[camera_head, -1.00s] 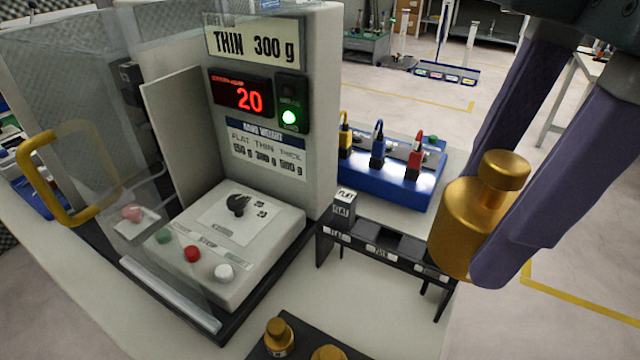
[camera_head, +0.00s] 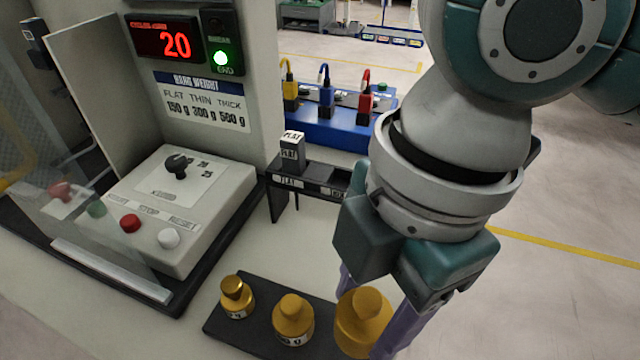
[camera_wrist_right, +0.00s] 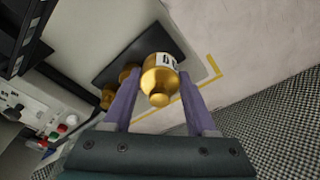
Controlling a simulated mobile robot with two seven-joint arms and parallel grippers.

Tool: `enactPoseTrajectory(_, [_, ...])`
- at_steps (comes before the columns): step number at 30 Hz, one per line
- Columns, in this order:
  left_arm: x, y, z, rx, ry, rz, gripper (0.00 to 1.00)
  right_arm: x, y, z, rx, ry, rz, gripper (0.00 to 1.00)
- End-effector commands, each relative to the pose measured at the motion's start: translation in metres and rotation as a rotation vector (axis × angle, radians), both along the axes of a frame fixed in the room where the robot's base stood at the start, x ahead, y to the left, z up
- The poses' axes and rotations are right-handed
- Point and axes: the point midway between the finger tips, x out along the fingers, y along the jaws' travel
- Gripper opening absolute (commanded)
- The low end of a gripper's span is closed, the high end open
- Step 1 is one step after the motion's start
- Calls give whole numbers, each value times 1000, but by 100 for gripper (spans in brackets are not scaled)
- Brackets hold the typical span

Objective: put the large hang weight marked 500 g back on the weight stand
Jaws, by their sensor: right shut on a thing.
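The large brass hang weight (camera_head: 360,322) is between the purple fingers of my right gripper (camera_head: 376,330), which is shut on it. It looks upright at the right end of the black weight stand (camera_head: 222,322). I cannot tell whether its base touches the stand. In the right wrist view the weight (camera_wrist_right: 160,82) has a white label, only partly readable, and the stand (camera_wrist_right: 145,38) lies beyond it. Two smaller brass weights, a small one (camera_head: 236,297) and a medium one (camera_head: 293,320), stand on the stand to its left. My left gripper is not in view.
The testing machine with its control box (camera_head: 190,215) and clear guard stands at left. A black rack (camera_head: 318,180) holding a block marked FLAT (camera_head: 292,152) is behind the stand. A blue base with coloured clamps (camera_head: 330,130) is farther back.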

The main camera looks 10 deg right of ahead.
Motion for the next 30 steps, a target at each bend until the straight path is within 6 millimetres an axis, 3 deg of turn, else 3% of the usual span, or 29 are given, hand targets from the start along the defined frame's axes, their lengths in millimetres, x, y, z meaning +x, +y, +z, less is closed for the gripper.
enactPoseTrajectory(11, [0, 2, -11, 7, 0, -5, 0, 1, 0, -45, 1, -1, -1, 0])
enactPoseTrajectory(24, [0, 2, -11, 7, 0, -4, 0, 1, 0, -51, 2, -3, 0, 0])
enactPoseTrajectory(25, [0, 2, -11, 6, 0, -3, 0, 0, 0, -51, 0, -1, 0, 61])
enactPoseTrajectory(30, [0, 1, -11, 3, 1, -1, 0, 0, 0, -51, 0, -1, 0, 80])
